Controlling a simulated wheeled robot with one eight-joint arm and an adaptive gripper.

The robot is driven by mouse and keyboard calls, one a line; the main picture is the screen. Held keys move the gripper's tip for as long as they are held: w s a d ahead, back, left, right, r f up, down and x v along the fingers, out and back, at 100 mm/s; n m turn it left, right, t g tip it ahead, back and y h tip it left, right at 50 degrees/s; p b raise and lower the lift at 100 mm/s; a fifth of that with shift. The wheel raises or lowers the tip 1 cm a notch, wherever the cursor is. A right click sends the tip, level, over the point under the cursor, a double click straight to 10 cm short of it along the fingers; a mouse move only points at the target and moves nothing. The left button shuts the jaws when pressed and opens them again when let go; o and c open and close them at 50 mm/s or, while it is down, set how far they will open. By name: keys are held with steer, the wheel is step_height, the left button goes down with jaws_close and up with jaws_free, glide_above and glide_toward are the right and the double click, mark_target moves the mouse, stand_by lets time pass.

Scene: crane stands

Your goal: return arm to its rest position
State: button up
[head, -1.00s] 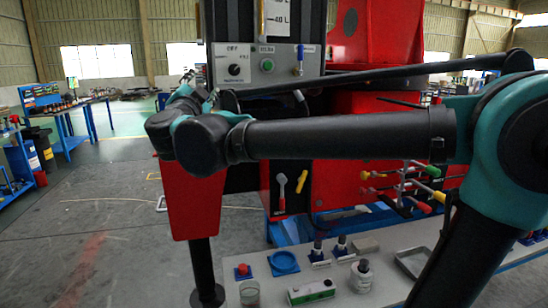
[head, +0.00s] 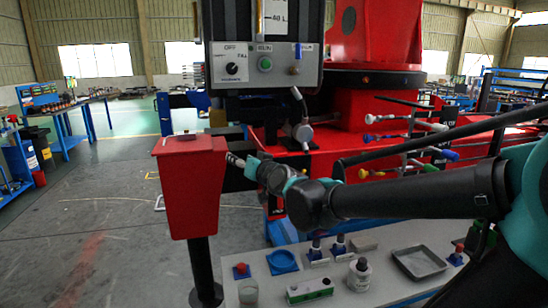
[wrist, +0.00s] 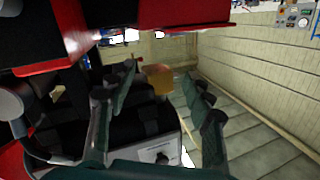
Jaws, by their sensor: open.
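My arm reaches in from the right in the head view. It lies low across the red machine (head: 440,150), with the forearm nearly level. My gripper (head: 234,160) is at the arm's left end, beside the upper right side of a red box on a black post (head: 190,185). I cannot tell whether it touches the box. In the wrist view my gripper (wrist: 166,92) has its two dark fingers spread apart. An amber patch (wrist: 160,78) shows in the gap beyond them; I cannot tell what it is. Nothing is clearly held.
A control panel (head: 265,68) with a knob and green button stands above the gripper. Open floor (head: 110,220) lies to the left.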

steer(key=s+d+f+m+g+h, duration=0.1)
steer(key=s+d+f+g+h, duration=0.35)
steer(key=d+f, duration=0.75)
steer(key=s+d+f+g+h, duration=0.2)
steer(key=s+d+f, duration=0.6)
steer(key=f, duration=0.6)
steer(key=s+d+f+g+h, duration=0.1)
steer(key=s+d+f, duration=0.1)
steer(key=d, duration=0.1)
steer(key=s+d+f+m+g, duration=0.1)
steer(key=s+d+f, duration=0.1)
steer(key=s+d, duration=0.1)
steer(key=s+d+f+m+g+h, duration=0.1)
steer(key=s+d+f, duration=0.1)
steer(key=s+d, duration=0.1)
steer(key=shift+f+g+h, duration=0.2)
steer(key=shift+g+h, duration=0.05)
steer(key=shift+h, duration=0.1)
